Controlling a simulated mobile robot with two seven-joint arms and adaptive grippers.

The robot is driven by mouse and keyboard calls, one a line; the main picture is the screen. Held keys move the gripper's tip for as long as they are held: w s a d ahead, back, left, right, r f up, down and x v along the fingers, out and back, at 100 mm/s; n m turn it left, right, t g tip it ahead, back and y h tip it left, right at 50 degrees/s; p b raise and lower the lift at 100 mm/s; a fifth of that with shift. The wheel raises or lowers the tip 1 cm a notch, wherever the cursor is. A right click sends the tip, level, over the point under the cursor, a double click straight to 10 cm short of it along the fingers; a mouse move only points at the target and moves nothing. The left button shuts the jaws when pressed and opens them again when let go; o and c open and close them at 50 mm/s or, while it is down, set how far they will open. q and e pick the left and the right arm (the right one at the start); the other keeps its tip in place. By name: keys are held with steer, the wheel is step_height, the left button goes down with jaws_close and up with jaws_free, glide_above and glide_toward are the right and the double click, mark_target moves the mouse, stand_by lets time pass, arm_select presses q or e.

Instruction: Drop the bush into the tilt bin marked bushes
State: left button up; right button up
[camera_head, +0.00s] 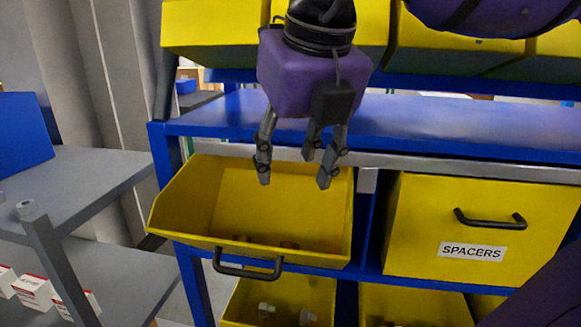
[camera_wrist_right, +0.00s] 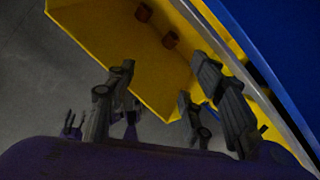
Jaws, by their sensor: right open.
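My right gripper (camera_head: 294,178) hangs fingers down over the mouth of a yellow tilt bin (camera_head: 185,205), which is tipped open. Its fingers are spread, and nothing shows between them. Low inside the bin lie two small brown pieces, one at the left (camera_head: 241,238) and one at the right (camera_head: 290,245); they look like bushes. In the right wrist view the same brown pieces (camera_wrist_right: 170,40) lie in the bin, beyond my open fingers (camera_wrist_right: 165,95). No label shows on the tipped bin's front, so its marking cannot be read. My left gripper is not seen in the head view.
A shut yellow bin marked SPACERS (camera_head: 540,205) is at the right. The blue rack shelf (camera_head: 430,115) runs behind my gripper, with yellow bins (camera_head: 215,25) above. Lower open bins (camera_head: 410,305) hold small parts. A grey shelf unit (camera_head: 90,180) with small boxes stands left.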

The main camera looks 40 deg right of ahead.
steer(key=v, duration=1)
steer(key=shift+s+r, duration=0.15)
steer(key=shift+r, duration=0.05)
steer(key=shift+a+f, duration=0.1)
stand_by(0.4)
